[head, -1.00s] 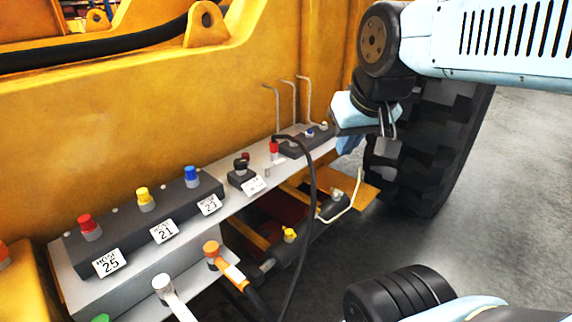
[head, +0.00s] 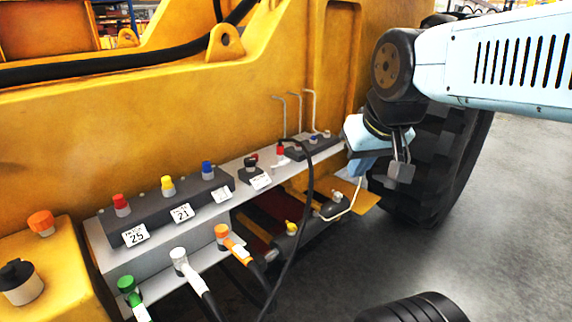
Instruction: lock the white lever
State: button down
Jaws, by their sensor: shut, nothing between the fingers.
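A thin white bent lever (head: 351,206) sits on a dark cylindrical valve body (head: 331,208) below the shelf's right end. It runs right from the valve, then bends upward. Its upper end is close to my arm's wrist in the picture. My gripper (head: 400,173) is shut and empty, pointing down, to the right of the lever and in front of the big black tyre. Gripper and lever look apart, but their depth gap is hard to judge.
The grey shelf (head: 215,208) carries coloured hose caps and number plates. Three thin pale upright rods (head: 296,108) stand at its far end. A black cable (head: 308,185) hangs over the shelf edge. A black tyre (head: 440,165) stands behind my gripper. The floor at right is clear.

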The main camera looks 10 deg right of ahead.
aim_at(287, 162)
jog(key=u, duration=0.15)
jog(key=i, duration=1.2)
jog(key=u, duration=0.15)
